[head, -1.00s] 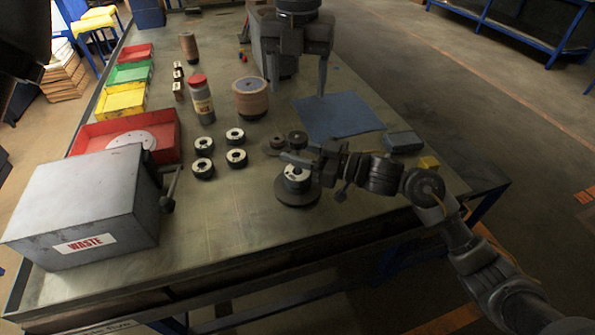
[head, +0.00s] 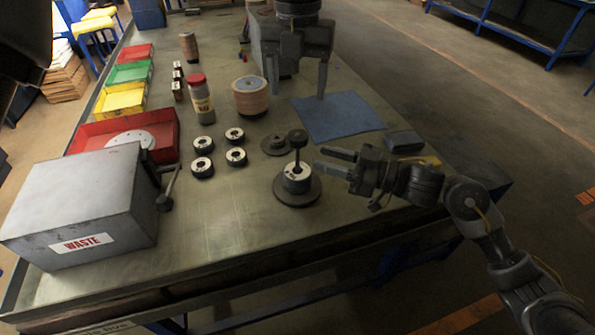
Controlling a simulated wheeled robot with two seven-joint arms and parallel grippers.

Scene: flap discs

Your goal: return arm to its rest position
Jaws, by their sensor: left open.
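My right gripper (head: 319,158) comes in from the right, its two fingers apart with nothing between them. It is just right of a dark round base (head: 297,193) that carries a white-topped ring (head: 297,174) and an upright dark post with a round knob (head: 297,138). A visible gap separates the fingertips from the post. My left gripper (head: 297,95) hangs at the top centre, fingers pointing down, open and empty, close to the blue mat (head: 338,118).
A flat dark disc (head: 275,145) lies behind the base. Several black rings (head: 236,156) stand left of it. Also on the table are a red-capped bottle (head: 201,103), a tan roll (head: 250,98), a grey WASTE box (head: 75,205), and a grey block (head: 404,142) near the right edge.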

